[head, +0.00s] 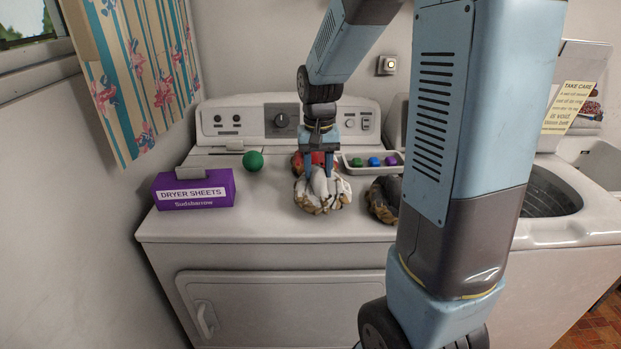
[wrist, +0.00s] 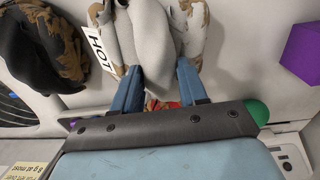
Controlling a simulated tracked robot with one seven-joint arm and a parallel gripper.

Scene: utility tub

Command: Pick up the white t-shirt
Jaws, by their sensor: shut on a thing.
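The white t-shirt (head: 318,196) is a crumpled bundle with brown-and-gold patterned patches, on top of the dryer in the head view. My gripper (head: 320,172) comes down on it from above, its blue fingers pressed into the cloth. In the wrist view my gripper (wrist: 158,72) has white cloth of the t-shirt (wrist: 150,30) between its fingers, so it is shut on it. The bundle still appears low at the dryer top; I cannot tell whether it touches the surface. Its far underside is hidden.
A dark bundle with brown patches (head: 383,200) lies close on the right. Behind are a red thing (head: 318,159) and a tray (head: 362,168) with coloured balls. A green ball (head: 253,161) and purple dryer sheets box (head: 194,190) stand left. The dryer's front top is clear.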

